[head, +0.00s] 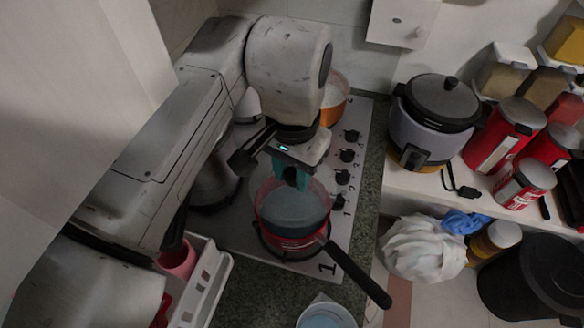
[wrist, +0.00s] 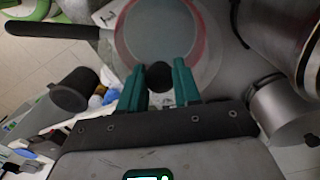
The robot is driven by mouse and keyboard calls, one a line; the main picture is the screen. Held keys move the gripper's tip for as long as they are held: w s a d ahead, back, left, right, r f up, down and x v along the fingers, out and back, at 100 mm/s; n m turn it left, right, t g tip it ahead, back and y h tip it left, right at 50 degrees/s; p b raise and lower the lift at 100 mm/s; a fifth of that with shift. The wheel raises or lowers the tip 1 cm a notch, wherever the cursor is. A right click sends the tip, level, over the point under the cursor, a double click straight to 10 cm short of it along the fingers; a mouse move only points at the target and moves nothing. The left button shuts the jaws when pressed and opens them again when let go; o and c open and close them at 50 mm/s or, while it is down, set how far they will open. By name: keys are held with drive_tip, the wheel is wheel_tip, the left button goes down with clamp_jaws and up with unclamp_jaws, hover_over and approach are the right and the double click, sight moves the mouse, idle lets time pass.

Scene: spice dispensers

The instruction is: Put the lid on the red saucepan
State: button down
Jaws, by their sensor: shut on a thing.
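The red saucepan (head: 287,243) stands on the hob, its black handle (head: 355,275) pointing to the lower right. A see-through glass lid (head: 290,208) is over the saucepan's mouth; I cannot tell whether it touches the rim. My gripper (head: 292,182) is above it with its green fingers pointing down. In the wrist view my gripper (wrist: 160,84) is shut on the lid's black knob (wrist: 158,74). There the clear lid (wrist: 155,35) overlaps the pan, with a reddish rim arc at its right, and the pan's handle (wrist: 55,32) reaches to the upper left.
The white hob (head: 352,118) has a row of black knobs on its right. An orange-and-white pot (head: 335,95) stands at the back and a metal pot (head: 215,180) left of the saucepan. A white rack (head: 208,280) is at lower left, a bowl (head: 326,316) at the front.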

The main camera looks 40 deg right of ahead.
sight(293, 190)
drive_tip(key=shift+f+b, duration=1.6)
drive_tip(key=shift+f, duration=0.75)
drive_tip(key=shift+f, duration=0.45)
drive_tip(key=shift+c, duration=1.1)
unclamp_jaws()
drive_tip(key=shift+r, duration=0.1)
drive_tip(key=shift+r+p, duration=3.1)
drive_tip(key=shift+r, duration=0.35)
